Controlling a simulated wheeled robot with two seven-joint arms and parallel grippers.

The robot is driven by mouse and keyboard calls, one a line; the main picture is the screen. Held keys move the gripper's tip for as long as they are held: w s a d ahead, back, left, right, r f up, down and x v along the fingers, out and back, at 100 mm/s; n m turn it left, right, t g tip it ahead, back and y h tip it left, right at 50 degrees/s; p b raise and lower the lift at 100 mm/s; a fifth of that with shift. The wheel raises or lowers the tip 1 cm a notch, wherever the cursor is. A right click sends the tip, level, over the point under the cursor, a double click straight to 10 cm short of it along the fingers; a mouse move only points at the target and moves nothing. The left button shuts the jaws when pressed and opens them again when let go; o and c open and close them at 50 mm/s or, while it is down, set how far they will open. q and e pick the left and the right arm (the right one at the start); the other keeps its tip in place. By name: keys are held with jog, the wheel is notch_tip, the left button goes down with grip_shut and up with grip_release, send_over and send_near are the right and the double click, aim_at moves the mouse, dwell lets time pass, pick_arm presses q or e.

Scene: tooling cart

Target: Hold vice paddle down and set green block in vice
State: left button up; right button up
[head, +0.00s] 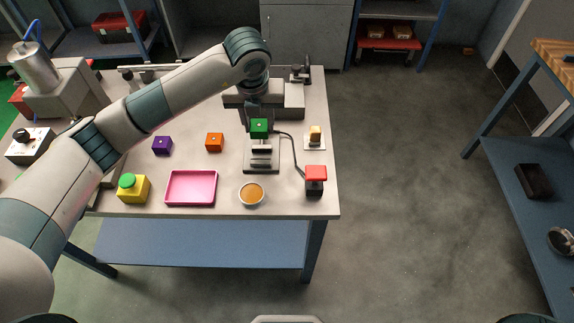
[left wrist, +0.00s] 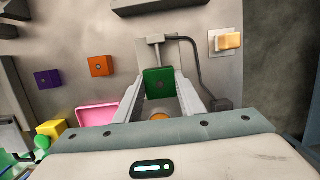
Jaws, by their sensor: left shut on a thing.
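My left gripper (head: 259,117) is shut on the green block (head: 259,129), held above the vice (head: 262,160) in the head view. In the left wrist view the green block (left wrist: 159,83) sits between the two fingers. The vice is a small grey device with a dark slot; the block overlaps its far part, so I cannot tell the exact gap between them. The vice paddle (head: 316,176) has a red top on a black base, stands to the right near the table's front edge, and is joined to the vice by a dark cable. Nothing touches it. My right gripper is not in view.
A purple block (head: 162,146) and an orange block (head: 214,142) lie left of the vice. A pink tray (head: 191,203), a bowl (head: 251,193) and a yellow item with green top (head: 132,188) line the front. A yellow piece on a white plate (head: 315,142) is right.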

aim_at(259, 133)
pick_arm(q)
jog(key=shift+f+b, duration=1.35)
jog(key=shift+f, duration=0.65)
